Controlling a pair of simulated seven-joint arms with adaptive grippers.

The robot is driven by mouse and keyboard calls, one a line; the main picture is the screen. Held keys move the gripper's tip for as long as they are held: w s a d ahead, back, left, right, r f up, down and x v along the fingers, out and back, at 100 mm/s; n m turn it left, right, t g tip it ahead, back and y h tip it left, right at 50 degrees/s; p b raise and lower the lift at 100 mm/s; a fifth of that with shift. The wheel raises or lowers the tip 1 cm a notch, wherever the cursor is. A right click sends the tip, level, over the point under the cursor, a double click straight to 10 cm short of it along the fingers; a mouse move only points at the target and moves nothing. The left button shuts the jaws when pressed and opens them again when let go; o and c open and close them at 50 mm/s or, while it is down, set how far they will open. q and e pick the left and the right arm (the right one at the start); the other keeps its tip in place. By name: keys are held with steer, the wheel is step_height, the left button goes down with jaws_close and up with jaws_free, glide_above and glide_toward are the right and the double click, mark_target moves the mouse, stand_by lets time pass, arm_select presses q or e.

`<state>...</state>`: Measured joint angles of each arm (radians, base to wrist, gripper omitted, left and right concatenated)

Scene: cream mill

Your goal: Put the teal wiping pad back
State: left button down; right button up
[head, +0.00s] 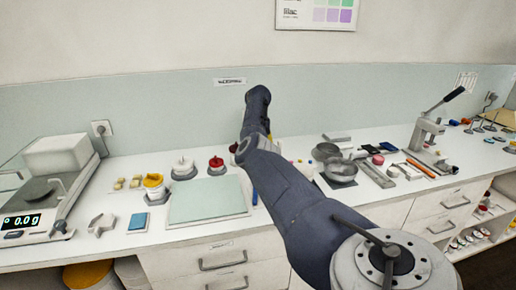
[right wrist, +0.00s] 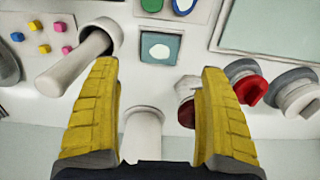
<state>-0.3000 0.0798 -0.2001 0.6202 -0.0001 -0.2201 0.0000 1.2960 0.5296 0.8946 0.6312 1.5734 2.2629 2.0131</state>
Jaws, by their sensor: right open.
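A small teal square (right wrist: 174,57) with a white oval on it lies on the counter in the right wrist view, beyond my fingertips. My arm hides that spot in the head view. A small flat blue pad (head: 138,221) lies at the counter's front, left of a large pale teal slab (head: 207,198). I cannot tell which of the small ones is the wiping pad. My right gripper (right wrist: 160,75) is open and empty, its yellow fingers apart above the counter near the wall side. My left gripper is not in view.
The slab's edge also shows in the right wrist view (right wrist: 280,25). A red-topped pot (right wrist: 250,88) stands right of my fingers, and a white mortar with a pestle (right wrist: 75,62) stands left. A scale (head: 45,205) is at the far left, a lever press (head: 428,130) at the right.

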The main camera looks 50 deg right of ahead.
steer(key=shift+r, duration=1.6)
steer(key=shift+f, duration=0.1)
